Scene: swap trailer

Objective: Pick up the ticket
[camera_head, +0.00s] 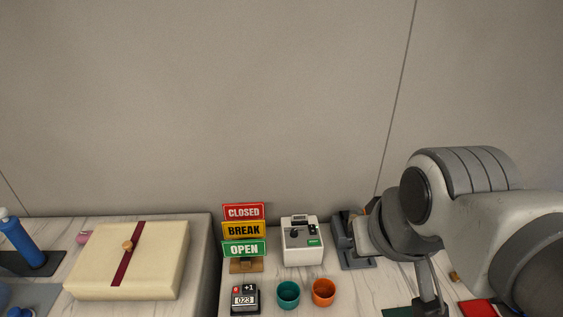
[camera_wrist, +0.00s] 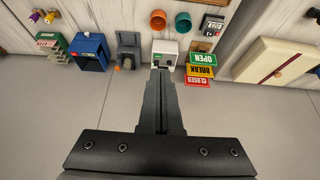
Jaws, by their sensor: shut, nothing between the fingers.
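I cannot make out a separate ticket for certain. A white box-shaped machine (camera_head: 302,245) with dark parts on top and a small green patch on its front stands on the counter, right of the signs. It also shows in the wrist view (camera_wrist: 158,46), just beyond my fingertips. My gripper (camera_wrist: 160,72) is shut and empty, its two dark fingers together and pointing toward the machine. I cannot tell whether they touch it. In the head view my arm covers the right side and the fingertips are not clear.
CLOSED, BREAK and OPEN signs (camera_head: 244,230) stand left of the machine. A counter device showing 023 (camera_head: 245,299), a teal cup (camera_head: 288,294) and an orange cup (camera_head: 323,292) stand in front. A grey device (camera_wrist: 128,45) and a blue box (camera_wrist: 90,50) stand beside it.

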